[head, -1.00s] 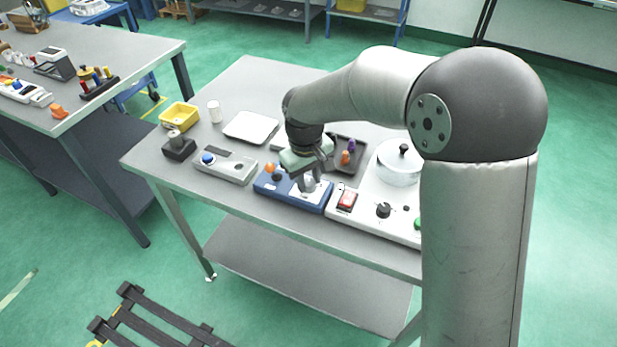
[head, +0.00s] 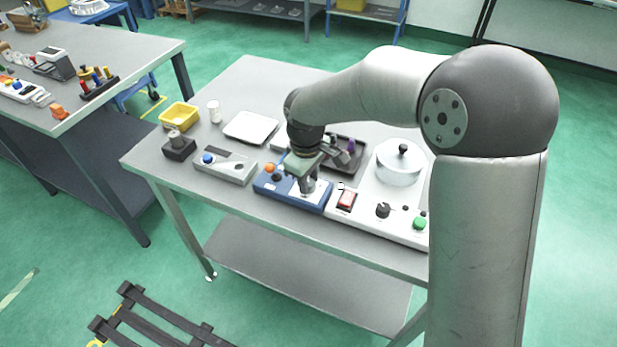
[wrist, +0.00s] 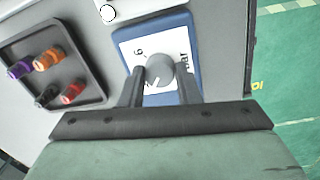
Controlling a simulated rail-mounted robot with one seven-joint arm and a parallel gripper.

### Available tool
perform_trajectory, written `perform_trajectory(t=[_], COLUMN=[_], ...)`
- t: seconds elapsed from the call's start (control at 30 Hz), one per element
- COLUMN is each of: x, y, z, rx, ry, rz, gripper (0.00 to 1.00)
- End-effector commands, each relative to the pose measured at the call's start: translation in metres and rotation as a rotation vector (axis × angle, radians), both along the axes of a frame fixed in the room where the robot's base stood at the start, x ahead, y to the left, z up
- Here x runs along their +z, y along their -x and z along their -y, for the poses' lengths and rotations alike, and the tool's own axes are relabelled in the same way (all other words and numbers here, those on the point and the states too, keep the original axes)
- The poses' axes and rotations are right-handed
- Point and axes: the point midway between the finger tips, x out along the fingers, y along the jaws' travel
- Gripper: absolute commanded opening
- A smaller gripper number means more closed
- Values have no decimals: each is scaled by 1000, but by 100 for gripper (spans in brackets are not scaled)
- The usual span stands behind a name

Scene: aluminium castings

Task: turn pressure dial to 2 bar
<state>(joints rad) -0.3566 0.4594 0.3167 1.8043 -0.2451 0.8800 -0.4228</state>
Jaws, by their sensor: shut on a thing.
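The pressure dial is a grey round knob (wrist: 160,71) on a white scale plate with a "6" and "bar" legible. Other marks are partly hidden by the knob and fingers. A pale line on the knob points toward the lower left in the wrist view. The plate sits on a blue box (head: 264,186) at the table's front. My gripper (wrist: 160,76) is shut on the knob from above, one finger on each side. In the head view my gripper (head: 307,186) stands over the right part of the blue box and mostly hides the knob.
A grey box with a blue button (head: 232,166) stands left of the blue box. Behind is a dark tray (wrist: 25,45) with coloured pegs.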

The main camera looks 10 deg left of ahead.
Motion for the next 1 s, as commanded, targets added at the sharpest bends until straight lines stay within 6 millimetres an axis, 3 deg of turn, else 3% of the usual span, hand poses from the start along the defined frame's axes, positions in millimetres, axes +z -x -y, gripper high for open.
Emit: perform_trajectory(t=[0.17, 0.2, 0.27, 0.67, 0.77, 1.0], x=[1, 1, 1, 8, 22, 80], y=[-1, -1, -1, 0, 0, 3], z=[0, 0, 0, 0, -1, -2], rx=[1, 1, 1, -2, -3, -2], ry=[-1, -1, -1, -1, -2, -3], rz=[3, 3, 3, 3, 4, 6], gripper=[7, 35, 51, 51, 51, 51])
